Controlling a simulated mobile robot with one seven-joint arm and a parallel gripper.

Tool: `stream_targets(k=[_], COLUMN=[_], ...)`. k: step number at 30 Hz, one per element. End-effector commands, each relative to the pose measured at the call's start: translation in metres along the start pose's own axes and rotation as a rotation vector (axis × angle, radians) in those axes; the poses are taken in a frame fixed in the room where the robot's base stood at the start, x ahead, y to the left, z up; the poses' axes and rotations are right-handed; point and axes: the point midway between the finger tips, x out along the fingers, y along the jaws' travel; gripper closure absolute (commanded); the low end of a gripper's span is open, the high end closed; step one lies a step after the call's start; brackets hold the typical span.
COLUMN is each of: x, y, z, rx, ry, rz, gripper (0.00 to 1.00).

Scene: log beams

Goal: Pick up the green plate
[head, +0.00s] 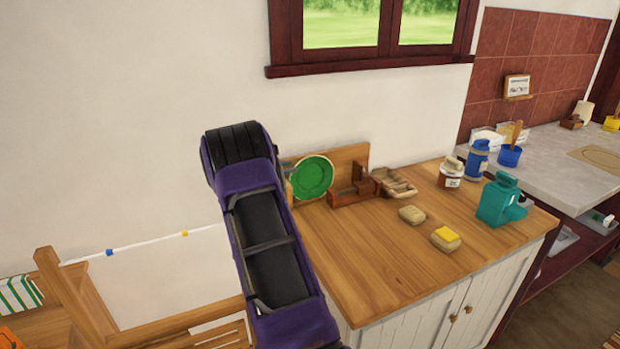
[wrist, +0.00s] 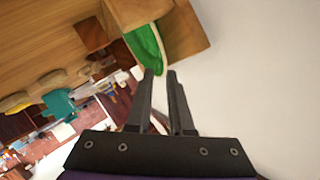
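The green plate (head: 312,177) stands upright at the back left of the wooden counter (head: 400,262), beside a wooden board. The plate also shows edge-on in the wrist view (wrist: 146,46), next to a wooden block-like piece. My gripper (wrist: 160,73) is open and empty, with a gap between its two dark fingers. Its fingertips point toward the plate's near edge and look close to it; I cannot tell whether they touch. In the head view my purple arm hides most of the gripper, just left of the plate.
A wooden board (head: 350,160) stands behind the plate. A dark brown wooden holder (head: 353,191) is right of it. Tan soap-like pieces (head: 411,215), a jar (head: 451,174), a blue bottle (head: 477,160) and a teal jug (head: 497,200) stand farther right. The counter's front is clear.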

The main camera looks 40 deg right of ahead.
Motion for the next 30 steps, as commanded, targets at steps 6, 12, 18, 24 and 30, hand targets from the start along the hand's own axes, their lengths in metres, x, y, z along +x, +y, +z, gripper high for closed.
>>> stream_targets(k=[6, 12, 18, 24, 30], x=[0.031, 0.049, 0.05, 0.05, 0.05], y=[-0.002, -0.002, -0.003, -0.003, -0.003], z=[-0.003, -0.003, -0.003, -0.003, -0.003], rx=[0.0, 0.0, 0.0, 0.0, 0.0], ry=[0.002, 0.001, 0.0, 0.0, 0.0], rz=[0.002, 0.001, 0.001, 0.0, 0.0], gripper=[0.8, 0.8, 0.8, 1.0, 1.0])
